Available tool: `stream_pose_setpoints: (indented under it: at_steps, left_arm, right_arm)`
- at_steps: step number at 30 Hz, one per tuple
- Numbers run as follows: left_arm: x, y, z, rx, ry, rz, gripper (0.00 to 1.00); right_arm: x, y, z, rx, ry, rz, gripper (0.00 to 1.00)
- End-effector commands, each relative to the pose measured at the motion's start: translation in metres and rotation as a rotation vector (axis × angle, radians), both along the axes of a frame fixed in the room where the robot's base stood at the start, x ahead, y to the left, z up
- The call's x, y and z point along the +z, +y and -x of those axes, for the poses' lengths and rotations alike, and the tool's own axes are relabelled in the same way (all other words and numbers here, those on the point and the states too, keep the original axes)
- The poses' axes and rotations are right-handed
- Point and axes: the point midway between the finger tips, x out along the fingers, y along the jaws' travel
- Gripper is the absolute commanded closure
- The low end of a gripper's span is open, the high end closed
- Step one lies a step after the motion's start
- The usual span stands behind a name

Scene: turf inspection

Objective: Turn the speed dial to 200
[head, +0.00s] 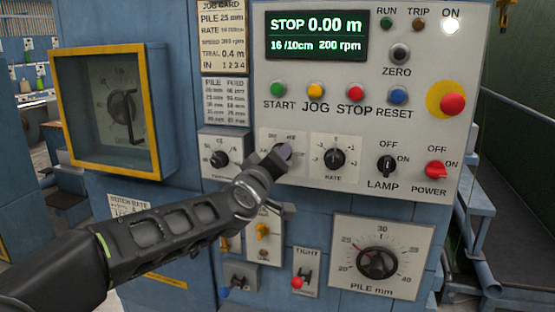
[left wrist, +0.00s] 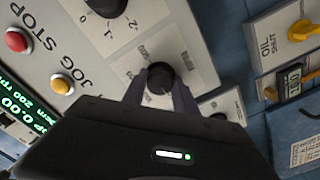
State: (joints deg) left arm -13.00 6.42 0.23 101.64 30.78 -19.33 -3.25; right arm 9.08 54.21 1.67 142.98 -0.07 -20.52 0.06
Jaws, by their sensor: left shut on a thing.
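The speed dial is a black knob on a white scale plate, between the left knob (head: 219,158) and the RATE knob (head: 335,158). My left gripper (head: 280,156) covers most of it in the head view. In the left wrist view the dial (left wrist: 160,75) sits between the two fingers of my left gripper (left wrist: 160,88), which is shut on it. The dial's pointer and name are hidden or too small to read. The display (head: 316,36) reads STOP, 0.00 m, 16/10cm and 200 rpm. My right gripper is not in view.
START (head: 278,90), JOG, STOP and RESET buttons sit above the dials. A red stop button on yellow (head: 452,103), a LAMP switch (head: 386,166) and a POWER switch (head: 436,170) are at right. The PILE dial (head: 377,263) is below. A yellow-framed box (head: 158,105) protrudes at left.

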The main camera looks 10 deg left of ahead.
Motion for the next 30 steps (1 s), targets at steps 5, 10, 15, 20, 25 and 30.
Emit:
stream_pose_setpoints:
  at_steps: [5,10,15,20,25,30]
  left_arm:
    - [0.000,0.000,0.000,0.000,0.000,0.002,1.00]
    - [0.000,0.000,0.000,0.000,0.000,0.001,0.52]
    - [0.000,0.000,0.000,0.000,0.000,0.000,0.44]
    - [0.000,0.000,0.000,0.000,0.000,0.000,0.44]
    - [0.000,0.001,0.008,0.001,-0.001,0.000,0.44]
    - [0.001,0.003,0.032,0.001,-0.002,0.000,0.44]
  right_arm:
    - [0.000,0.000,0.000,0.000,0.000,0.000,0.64]
    - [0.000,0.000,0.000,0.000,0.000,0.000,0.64]
    - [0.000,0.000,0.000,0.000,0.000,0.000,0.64]
    - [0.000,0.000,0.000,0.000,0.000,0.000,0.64]
    - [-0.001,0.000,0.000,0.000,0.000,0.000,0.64]
    - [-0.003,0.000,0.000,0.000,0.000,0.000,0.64]
